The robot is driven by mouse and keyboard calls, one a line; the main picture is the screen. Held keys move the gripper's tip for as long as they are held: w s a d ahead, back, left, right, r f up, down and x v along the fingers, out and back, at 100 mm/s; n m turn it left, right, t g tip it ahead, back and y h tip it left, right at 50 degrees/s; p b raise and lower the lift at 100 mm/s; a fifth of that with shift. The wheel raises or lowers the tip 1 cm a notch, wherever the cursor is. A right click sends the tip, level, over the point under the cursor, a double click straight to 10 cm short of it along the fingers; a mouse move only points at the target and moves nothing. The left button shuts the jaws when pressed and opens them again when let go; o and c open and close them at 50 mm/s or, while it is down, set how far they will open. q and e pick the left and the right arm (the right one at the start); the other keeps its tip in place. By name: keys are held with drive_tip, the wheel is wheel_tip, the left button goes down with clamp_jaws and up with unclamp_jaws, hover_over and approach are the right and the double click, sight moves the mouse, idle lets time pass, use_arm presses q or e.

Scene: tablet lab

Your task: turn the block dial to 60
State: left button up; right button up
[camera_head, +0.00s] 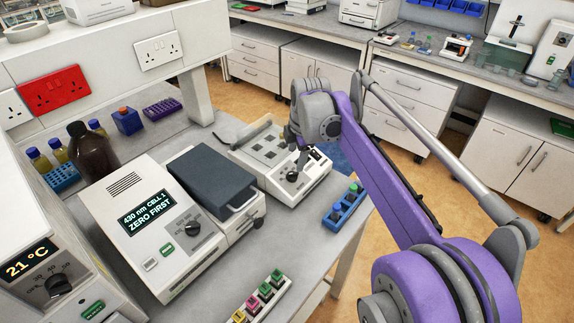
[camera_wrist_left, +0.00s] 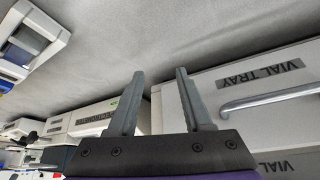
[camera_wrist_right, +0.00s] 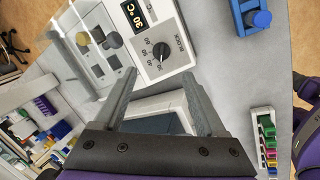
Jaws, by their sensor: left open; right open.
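In the head view the dial (camera_head: 292,175) sits on the front of the white block heater (camera_head: 312,184). My right gripper (camera_wrist_right: 158,74) is open and empty, with the dial beyond its fingertips and apart from them. In the head view my right gripper (camera_head: 301,158) is close above the dial, partly hidden by its wrist. My left gripper (camera_wrist_left: 159,72) is open and empty, near drawers labelled VIAL TRAY.
A photometer (camera_head: 155,225) reading "430 nm CELL 1 ZERO FIRST" and a grey-lidded instrument (camera_head: 210,185) stand left of the heater. A blue rack (camera_head: 344,207) and a rack of coloured cuvettes (camera_head: 262,297) are nearby. Another unit (camera_head: 50,275) shows 21 °C.

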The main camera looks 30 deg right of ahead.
sight(292, 173)
drive_tip(key=x, duration=1)
drive_tip(key=shift+s, duration=0.15)
clamp_jaws()
